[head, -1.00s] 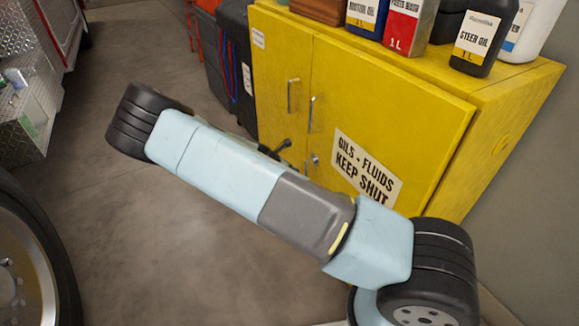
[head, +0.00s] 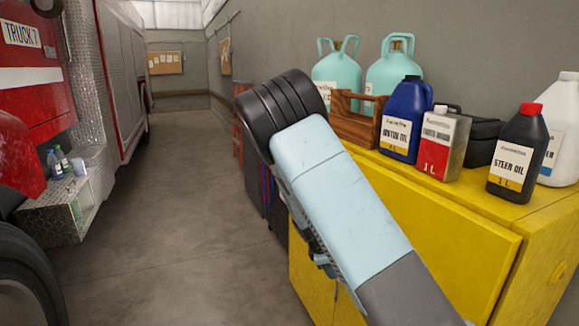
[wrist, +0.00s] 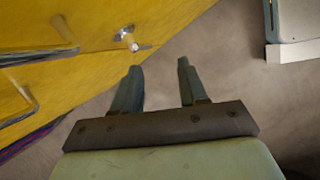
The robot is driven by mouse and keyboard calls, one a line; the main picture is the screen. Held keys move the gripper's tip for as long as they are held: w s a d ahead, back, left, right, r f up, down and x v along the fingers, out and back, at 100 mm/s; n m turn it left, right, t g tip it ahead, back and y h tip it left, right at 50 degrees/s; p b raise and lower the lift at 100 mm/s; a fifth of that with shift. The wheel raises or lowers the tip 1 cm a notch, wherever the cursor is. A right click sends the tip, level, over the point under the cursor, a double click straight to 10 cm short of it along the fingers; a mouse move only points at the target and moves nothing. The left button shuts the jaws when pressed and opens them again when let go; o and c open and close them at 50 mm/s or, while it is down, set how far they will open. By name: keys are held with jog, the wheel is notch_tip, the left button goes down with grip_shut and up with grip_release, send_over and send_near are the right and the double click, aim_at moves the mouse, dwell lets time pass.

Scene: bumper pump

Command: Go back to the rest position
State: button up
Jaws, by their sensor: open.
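My gripper (wrist: 159,88) shows in the wrist view with its two fingers apart and nothing between them. It is open and empty, over bare floor beside the yellow cabinet (wrist: 60,25). A cabinet knob or lock and handles show close to the left finger. In the head view my arm crosses in front of the yellow cabinet (head: 450,262), and the gripper itself is hidden behind the arm.
On the cabinet stand a blue motor oil jug (head: 403,125), a red and white can (head: 441,145), a black steer oil bottle (head: 519,155) and a white jug (head: 561,130). A red truck (head: 110,60) stands at left. The floor (head: 180,200) between is clear.

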jog(key=s+d+r+m+y, duration=0.25)
jog(key=s+r+m, duration=0.3)
jog(key=r, duration=0.75)
jog(key=s+d+r+m+y, duration=0.2)
jog(key=s+d+r+m, duration=0.35)
jog(key=r, duration=0.75)
jog(key=s+r+m+t, duration=0.1)
jog(key=s+r+m, duration=0.1)
jog(key=s+r, duration=0.2)
jog(key=s+d+r+m+t, duration=0.1)
jog(key=s+r, duration=0.2)
jog(key=s, duration=0.7)
jog(key=s+d+r+m+t, duration=0.1)
jog(key=s+r, duration=0.3)
jog(key=s, duration=0.4)
jog(key=shift+r+m+t, duration=0.3)
jog(key=shift+r+m, duration=0.05)
jog(key=shift+m, duration=0.45)
jog(key=shift+s, duration=0.1)
